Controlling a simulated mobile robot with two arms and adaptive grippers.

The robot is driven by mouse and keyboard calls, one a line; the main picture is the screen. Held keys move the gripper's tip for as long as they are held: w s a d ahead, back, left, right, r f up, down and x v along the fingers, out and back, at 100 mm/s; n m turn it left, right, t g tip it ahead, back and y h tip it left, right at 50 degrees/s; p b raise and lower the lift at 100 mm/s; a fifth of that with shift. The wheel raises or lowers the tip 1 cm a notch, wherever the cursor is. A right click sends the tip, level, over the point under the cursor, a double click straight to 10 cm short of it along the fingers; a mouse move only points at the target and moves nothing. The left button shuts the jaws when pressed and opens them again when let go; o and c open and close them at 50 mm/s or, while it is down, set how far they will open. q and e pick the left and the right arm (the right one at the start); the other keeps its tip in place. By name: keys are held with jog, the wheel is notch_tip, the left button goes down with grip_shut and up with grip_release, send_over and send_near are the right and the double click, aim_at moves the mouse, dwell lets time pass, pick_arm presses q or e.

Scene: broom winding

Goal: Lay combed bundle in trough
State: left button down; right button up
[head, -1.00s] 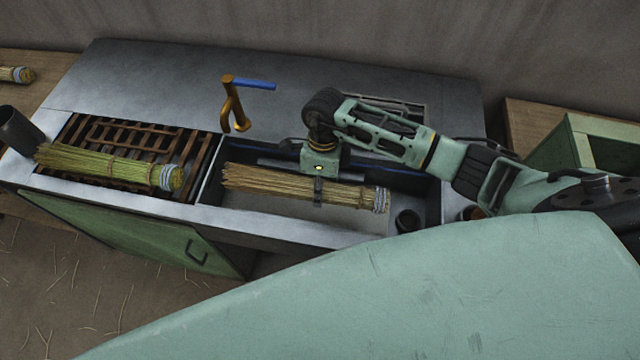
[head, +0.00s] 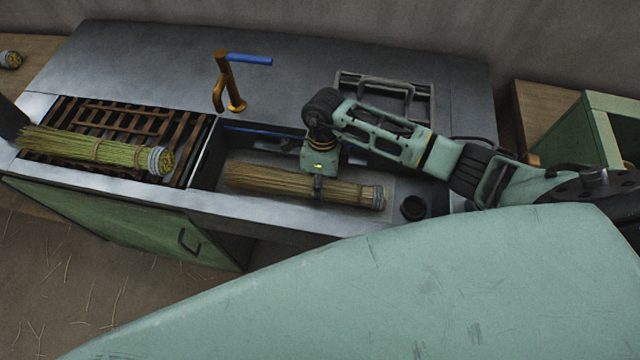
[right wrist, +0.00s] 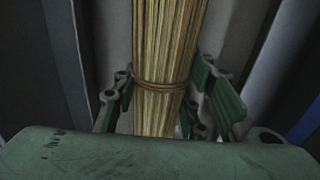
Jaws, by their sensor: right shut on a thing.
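A tan straw bundle (head: 270,180) lies lengthwise within the trough (head: 208,165) in the head view, with a pale blue-grey binding at its right end. My right gripper (head: 318,188) comes down from above and is shut around the bundle near its middle. In the right wrist view the bundle (right wrist: 172,40) runs between the fingers of my right gripper (right wrist: 165,105), with a brown tie around it. Whether the bundle touches the trough floor I cannot tell. My left gripper is not in view.
A greener bundle (head: 85,149) lies on the slatted brown rack (head: 190,150) to the left. An orange tap with a blue lever (head: 228,85) stands behind the trough. A dark cup (head: 413,208) is at the trough's right end. A green cabinet (head: 600,130) stands at right.

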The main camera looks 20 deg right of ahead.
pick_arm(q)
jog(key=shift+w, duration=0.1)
pick_arm(e)
jog(key=o, duration=1.3)
jog(key=shift+c, duration=0.2)
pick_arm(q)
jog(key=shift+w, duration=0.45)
pick_arm(e)
jog(key=shift+r, duration=0.1)
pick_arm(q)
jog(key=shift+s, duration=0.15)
pick_arm(e)
notch_tip(320, 180, up, 12)
jog(key=w+d, duration=0.1)
jog(key=w, duration=0.1)
jog(key=shift+d+f, duration=0.15)
jog(key=shift+f, duration=0.05)
